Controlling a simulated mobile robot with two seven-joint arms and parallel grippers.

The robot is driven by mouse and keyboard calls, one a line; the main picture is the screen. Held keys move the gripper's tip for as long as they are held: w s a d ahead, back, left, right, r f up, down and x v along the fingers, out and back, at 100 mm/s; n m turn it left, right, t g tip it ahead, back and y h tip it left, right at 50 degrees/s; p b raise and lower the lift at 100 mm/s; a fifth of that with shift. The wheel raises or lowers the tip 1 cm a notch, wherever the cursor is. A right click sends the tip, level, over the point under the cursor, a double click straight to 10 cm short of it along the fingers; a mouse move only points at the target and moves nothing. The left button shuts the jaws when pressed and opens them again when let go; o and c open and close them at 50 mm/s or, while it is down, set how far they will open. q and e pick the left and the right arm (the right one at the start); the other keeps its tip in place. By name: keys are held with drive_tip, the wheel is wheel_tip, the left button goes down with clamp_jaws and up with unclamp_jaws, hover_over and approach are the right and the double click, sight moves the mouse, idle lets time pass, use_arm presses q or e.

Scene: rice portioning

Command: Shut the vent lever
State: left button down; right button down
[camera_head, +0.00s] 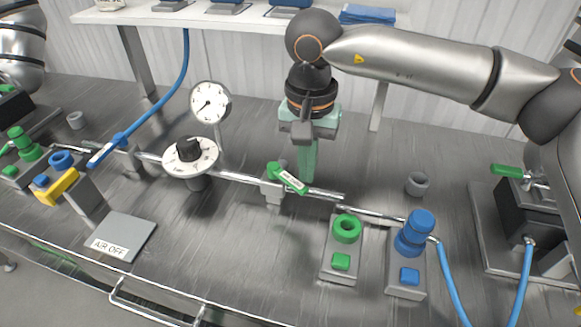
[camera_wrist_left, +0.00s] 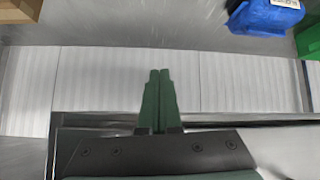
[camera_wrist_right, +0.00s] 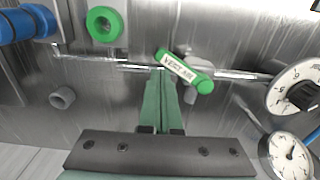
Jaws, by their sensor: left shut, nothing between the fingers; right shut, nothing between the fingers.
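The vent lever (camera_head: 288,178) is a green handle with a white label, mounted on the thin metal pipe in the middle of the table. It lies at a slant across the pipe line. The right wrist view shows it too (camera_wrist_right: 183,70), its label partly readable as a vent label. My right gripper (camera_head: 305,182) is shut and empty, pointing down just behind the lever. Its fingertips (camera_wrist_right: 161,72) show right beside the handle; I cannot tell whether they touch it. My left gripper (camera_wrist_left: 158,72) is shut and empty, away from the lever.
A black-knobbed dial (camera_head: 190,155) and a round gauge (camera_head: 210,101) stand left of the lever. A green ring fitting (camera_head: 347,228) and a blue fitting (camera_head: 412,235) stand at the front right. A blue-handled lever (camera_head: 108,150) is further left. An AIR OFF plate (camera_head: 123,237) lies at the front.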

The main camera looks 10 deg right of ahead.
drive_tip(key=shift+s+a, duration=0.7)
drive_tip(key=shift+s, duration=0.05)
drive_tip(key=shift+a, duration=0.1)
drive_tip(key=shift+s+a, duration=0.55)
drive_tip(key=shift+a, duration=0.45)
drive_tip(key=shift+s+a, duration=0.1)
drive_tip(key=shift+a, duration=0.9)
